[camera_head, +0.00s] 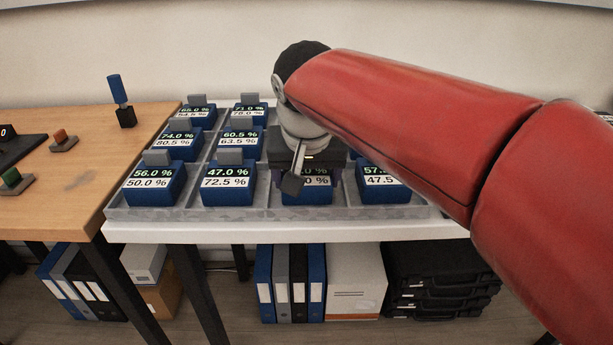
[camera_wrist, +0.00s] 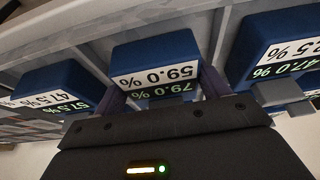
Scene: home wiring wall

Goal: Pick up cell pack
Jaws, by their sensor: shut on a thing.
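The cell packs are blue blocks with grey tabs and percentage labels, standing in a grey divided tray (camera_head: 240,213). My gripper (camera_head: 310,178) is over the front row, shut on the third cell pack from the left (camera_head: 308,195). In the wrist view this cell pack (camera_wrist: 150,52) sits between the two fingers, its labels upside down, reading 59.0 % and 79.0 %. It appears to be still in its compartment. My gripper hides its top in the head view.
Neighbouring packs stand close by: one reading 47.0 % and 72.5 % (camera_head: 228,185) to the left, another (camera_head: 380,185) to the right. My arm hides the tray's back right. A wooden table (camera_head: 85,190) with small fixtures adjoins at left. Binders (camera_head: 290,280) and cases stand below.

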